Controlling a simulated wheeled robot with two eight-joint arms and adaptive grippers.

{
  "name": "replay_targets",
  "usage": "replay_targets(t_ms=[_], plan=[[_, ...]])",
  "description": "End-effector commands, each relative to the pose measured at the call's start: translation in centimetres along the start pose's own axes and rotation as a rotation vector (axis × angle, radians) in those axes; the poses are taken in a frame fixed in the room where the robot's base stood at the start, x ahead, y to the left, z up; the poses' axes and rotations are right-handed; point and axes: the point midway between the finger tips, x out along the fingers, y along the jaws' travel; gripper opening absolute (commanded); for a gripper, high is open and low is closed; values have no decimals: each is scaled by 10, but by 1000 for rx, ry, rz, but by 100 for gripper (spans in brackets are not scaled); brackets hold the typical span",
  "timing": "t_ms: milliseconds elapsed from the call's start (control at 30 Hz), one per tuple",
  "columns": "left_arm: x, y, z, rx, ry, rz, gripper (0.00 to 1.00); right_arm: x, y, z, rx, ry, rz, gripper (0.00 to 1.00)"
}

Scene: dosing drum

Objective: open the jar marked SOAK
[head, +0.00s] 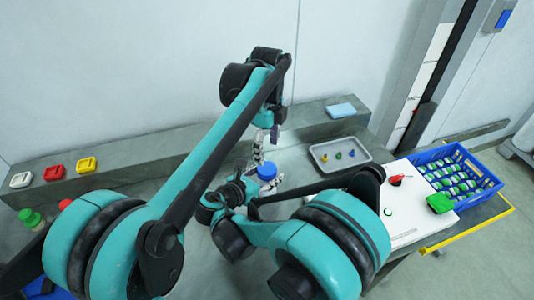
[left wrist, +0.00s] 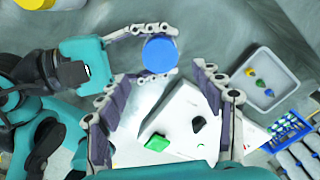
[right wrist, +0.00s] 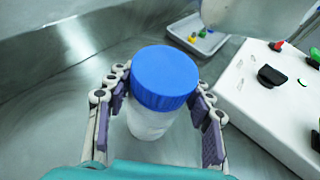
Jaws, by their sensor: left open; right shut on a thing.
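A white jar (right wrist: 150,122) with a ribbed blue lid (right wrist: 165,75) stands upright between the fingers of my right gripper (right wrist: 162,85), which is shut on its body. The lid sits on the jar. No SOAK marking is readable on the side I see. The blue lid also shows in the head view (head: 267,170) and the left wrist view (left wrist: 159,54). My left gripper (left wrist: 167,72) is open and empty, above the jar, its fingers pointing toward the lid. In the head view my left gripper (head: 266,134) is just above the lid, apart from it.
A grey tray (head: 318,166) with small coloured pieces lies behind right. A white box (head: 402,232) with a red knob and a green part stands at right, beside a blue crate (head: 490,178) of several jars. Coloured blocks (head: 54,173) and a blue cloth (head: 341,110) lie on the back ledge.

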Motion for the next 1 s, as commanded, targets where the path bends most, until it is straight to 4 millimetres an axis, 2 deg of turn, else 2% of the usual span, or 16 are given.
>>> replay_targets(t_ms=[500,633,900,1000], plan=[[70,0,0,0,0,0,66,0,0,0,0,1,0,0],[77,0,0,0,0,0,66,0,0,0,0,1,0,0],[78,0,0,0,0,0,66,0,0,0,0,1,0,0],[78,0,0,0,0,0,40,0,0,0,0,1,0,0]])
